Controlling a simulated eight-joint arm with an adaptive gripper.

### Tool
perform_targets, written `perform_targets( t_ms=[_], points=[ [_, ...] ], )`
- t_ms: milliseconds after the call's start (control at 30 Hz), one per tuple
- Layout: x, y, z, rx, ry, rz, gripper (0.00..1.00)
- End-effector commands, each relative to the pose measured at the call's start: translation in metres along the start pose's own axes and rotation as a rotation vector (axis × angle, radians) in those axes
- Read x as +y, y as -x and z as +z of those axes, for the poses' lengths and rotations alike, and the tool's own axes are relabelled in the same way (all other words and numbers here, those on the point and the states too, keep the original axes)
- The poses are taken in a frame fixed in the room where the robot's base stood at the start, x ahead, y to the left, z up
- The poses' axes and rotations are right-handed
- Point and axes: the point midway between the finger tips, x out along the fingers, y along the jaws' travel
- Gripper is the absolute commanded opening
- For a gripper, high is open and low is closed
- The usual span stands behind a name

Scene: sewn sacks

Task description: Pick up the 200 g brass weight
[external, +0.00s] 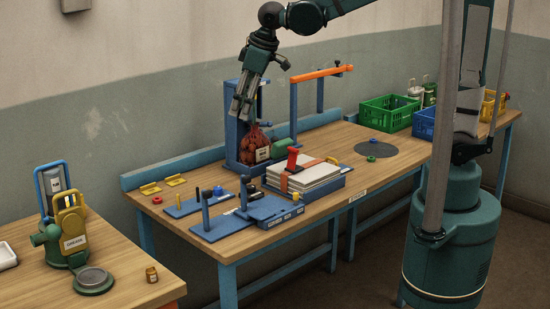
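A small brass-coloured cylinder (152,274) with a knob-like top stands upright on the left table, to the right of a round grey pan (93,279). It looks like the brass weight, but any marking on it is too small to read. My gripper (237,117) hangs high over the back of the middle table, by the blue upright stand and above a red net sack (257,148). It is far up and to the right of the brass cylinder and does not touch it. Whether its fingers are open or shut is not clear.
A green scale-like device (62,242) with a yellow labelled part stands left of the brass cylinder. A gap separates the left table (120,250) from the middle table, which holds blue fixtures (245,215) and stacked sheets (308,174). Crates (388,111) stand at right.

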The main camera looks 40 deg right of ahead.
Motion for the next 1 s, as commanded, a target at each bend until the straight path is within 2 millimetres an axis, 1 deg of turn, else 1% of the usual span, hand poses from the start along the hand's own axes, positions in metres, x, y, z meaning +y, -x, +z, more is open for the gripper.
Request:
perform_targets(
  t_ms=[33, 100, 367, 500, 567, 800, 967, 1000],
  points=[
    [-0.012, -0.004, -0.010, -0.006, 0.022, -0.004, 0.37],
    [-0.028, -0.011, -0.021, -0.015, 0.050, -0.009, 0.37],
    [-0.092, -0.036, -0.058, -0.050, 0.154, -0.025, 0.37],
    [-0.130, -0.051, -0.075, -0.068, 0.211, -0.031, 0.37],
    [-0.147, -0.057, -0.081, -0.076, 0.235, -0.033, 0.37],
    [-0.218, -0.084, -0.101, -0.105, 0.332, -0.041, 0.37],
    [-0.269, -0.102, -0.108, -0.124, 0.398, -0.044, 0.37],
    [-0.282, -0.107, -0.110, -0.128, 0.414, -0.044, 0.37]
  ],
)
